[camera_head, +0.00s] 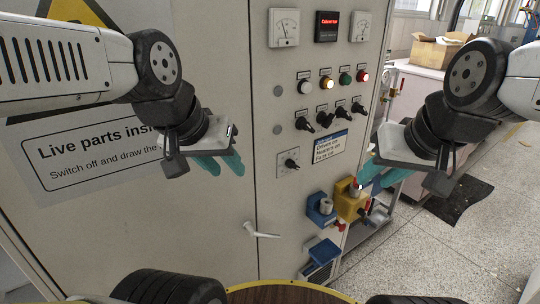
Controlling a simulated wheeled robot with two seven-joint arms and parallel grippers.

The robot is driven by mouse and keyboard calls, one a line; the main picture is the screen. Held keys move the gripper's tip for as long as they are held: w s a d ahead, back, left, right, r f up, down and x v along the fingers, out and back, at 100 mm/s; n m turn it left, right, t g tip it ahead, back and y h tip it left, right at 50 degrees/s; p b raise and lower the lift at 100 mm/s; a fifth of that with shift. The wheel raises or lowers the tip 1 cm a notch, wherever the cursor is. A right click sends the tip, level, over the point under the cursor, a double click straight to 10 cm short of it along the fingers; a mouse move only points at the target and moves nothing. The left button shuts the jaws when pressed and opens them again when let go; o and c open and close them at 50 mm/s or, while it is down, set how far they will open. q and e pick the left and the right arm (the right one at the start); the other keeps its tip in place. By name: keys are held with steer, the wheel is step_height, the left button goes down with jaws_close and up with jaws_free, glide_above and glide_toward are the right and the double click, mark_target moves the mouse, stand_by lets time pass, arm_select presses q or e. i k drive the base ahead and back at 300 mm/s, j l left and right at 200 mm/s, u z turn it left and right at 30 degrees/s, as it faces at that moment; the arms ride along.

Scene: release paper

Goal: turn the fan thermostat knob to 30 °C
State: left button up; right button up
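A grey electrical cabinet (225,80) stands in front of me. A single black knob (291,163) sits on a square plate on its door, below a row of several black rotary switches (323,119). The lettering around the knob is too small to read, so I cannot tell its setting or confirm that it is the fan thermostat. My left gripper (221,164) is to the left of the knob, with its teal fingertips apart and nothing between them. My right gripper (382,175) is to the right of the knob, also with its teal fingertips apart and empty. Neither gripper touches the knob.
Meters (284,27), a red display (327,26) and coloured lamps (326,83) are above. Blue and yellow sockets (349,201) stick out below, near my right gripper. A white door handle (261,231) juts out lower down. A cardboard box (437,49) is at the back right.

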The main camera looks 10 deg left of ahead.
mark_target(289, 163)
steer(key=k+l+u, duration=0.1)
steer(key=k, duration=0.35)
steer(key=k+l, duration=0.15)
steer(key=k, duration=0.25)
steer(key=l+u, duration=0.05)
